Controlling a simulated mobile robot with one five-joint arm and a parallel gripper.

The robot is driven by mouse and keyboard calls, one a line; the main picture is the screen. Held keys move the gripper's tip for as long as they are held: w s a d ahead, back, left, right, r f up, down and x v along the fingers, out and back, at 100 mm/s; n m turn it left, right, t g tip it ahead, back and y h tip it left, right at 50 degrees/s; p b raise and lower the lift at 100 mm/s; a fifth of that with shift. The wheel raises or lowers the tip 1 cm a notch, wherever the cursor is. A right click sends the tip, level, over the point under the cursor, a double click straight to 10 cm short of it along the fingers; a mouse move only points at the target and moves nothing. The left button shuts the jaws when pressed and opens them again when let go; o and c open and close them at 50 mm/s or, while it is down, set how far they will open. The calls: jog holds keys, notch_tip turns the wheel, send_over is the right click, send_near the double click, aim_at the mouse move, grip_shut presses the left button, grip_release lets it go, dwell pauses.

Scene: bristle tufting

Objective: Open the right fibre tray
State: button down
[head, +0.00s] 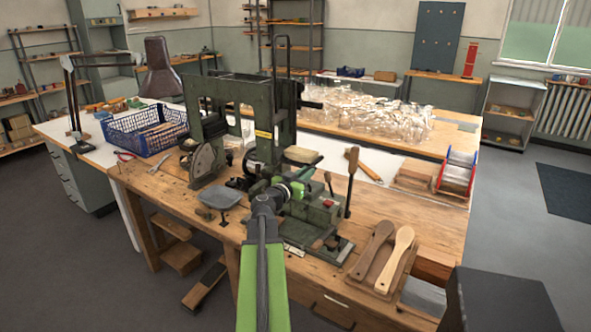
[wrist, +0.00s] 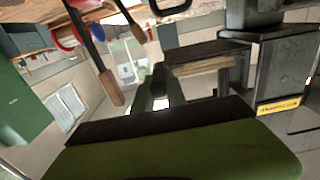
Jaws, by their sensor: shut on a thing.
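The fibre tray (head: 302,155) is a dark box with pale tan fibre, on the right side of the green tufting machine (head: 268,115). In the wrist view, tan fibre (wrist: 203,68) shows between dark plates. My gripper (head: 297,186) is beside the machine, just below the tray in the head picture. It is shut on a small dark handle-like part (wrist: 158,80), which appears at the tray's end in the wrist view. The fingertips' contact is mostly hidden, and I cannot tell how far the tray is open.
A blue crate (head: 146,130) stands left on the bench. Wooden brush bodies (head: 388,258) lie at the front right. A red-and-blue rack (head: 457,172) stands at the right end. An upright wooden-handled lever (head: 351,172) is close right of my gripper. Clear bags (head: 375,115) lie behind.

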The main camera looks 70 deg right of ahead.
jog(key=shift+s+a+f, duration=0.1)
jog(key=shift+s+a, duration=0.1)
jog(key=shift+s, duration=0.55)
jog(key=shift+s+a, duration=0.2)
jog(key=shift+s, duration=0.5)
jog(key=c, duration=1.4)
grip_release()
jog(key=shift+s, duration=0.15)
jog(key=shift+o, duration=0.2)
